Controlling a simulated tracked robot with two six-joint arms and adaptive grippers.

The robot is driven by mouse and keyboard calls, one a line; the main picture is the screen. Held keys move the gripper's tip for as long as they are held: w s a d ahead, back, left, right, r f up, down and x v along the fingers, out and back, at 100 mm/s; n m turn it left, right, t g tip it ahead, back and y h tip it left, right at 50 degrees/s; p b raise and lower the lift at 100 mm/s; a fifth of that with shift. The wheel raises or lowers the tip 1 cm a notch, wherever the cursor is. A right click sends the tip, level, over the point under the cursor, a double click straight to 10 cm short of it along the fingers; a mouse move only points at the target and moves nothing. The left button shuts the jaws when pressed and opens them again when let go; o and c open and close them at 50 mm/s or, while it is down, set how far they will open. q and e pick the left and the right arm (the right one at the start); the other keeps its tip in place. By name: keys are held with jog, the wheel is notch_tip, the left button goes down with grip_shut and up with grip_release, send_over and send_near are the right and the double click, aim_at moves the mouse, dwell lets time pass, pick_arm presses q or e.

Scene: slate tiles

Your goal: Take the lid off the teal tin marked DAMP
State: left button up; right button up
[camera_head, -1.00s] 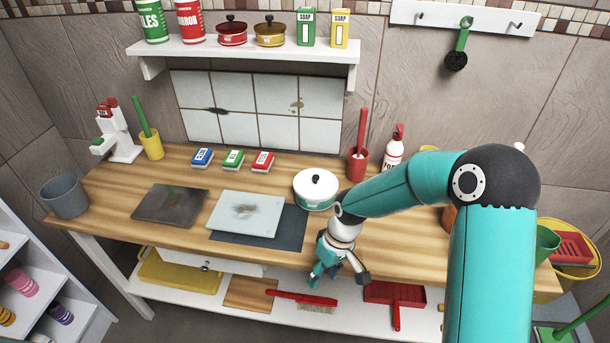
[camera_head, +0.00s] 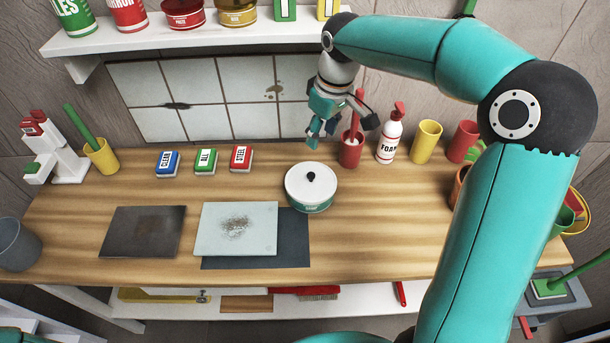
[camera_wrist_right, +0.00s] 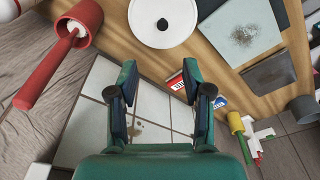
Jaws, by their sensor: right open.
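The teal tin (camera_head: 311,201) stands upright on the wooden counter, with its white lid (camera_head: 301,181) and black knob on top; its marking is too small to read surely. The lid also shows in the right wrist view (camera_wrist_right: 178,22), beyond the fingertips. My right gripper (camera_head: 313,143) hangs above the counter behind the tin, near the tiled panel, apart from the lid. It is open and empty; its two fingers show in the right wrist view (camera_wrist_right: 160,85). My left gripper is not in view.
A red holder (camera_head: 350,153) with a red-handled tool stands close behind the tin, near my right gripper. A foam bottle (camera_head: 389,137) is further right. A glass board (camera_head: 215,232) lies left of the tin. Three small boxes (camera_head: 205,161) stand behind it. The front right counter is clear.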

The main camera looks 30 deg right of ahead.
send_over(311, 174)
jog(key=f, duration=0.9)
jog(key=shift+s+d+f+p, duration=0.25)
jog(key=shift+s+f+p, duration=0.05)
jog(key=shift+s+f, duration=0.1)
jog(key=shift+w+a+f+p, duration=0.15)
jog(key=shift+f+p, duration=0.2)
jog(key=shift+f, duration=0.95)
jog(key=shift+w+a+f+p, duration=0.15)
jog(key=shift+f+p, duration=0.2)
jog(key=shift+f, duration=0.95)
jog(key=shift+c, duration=0.4)
jog(key=c, duration=0.8)
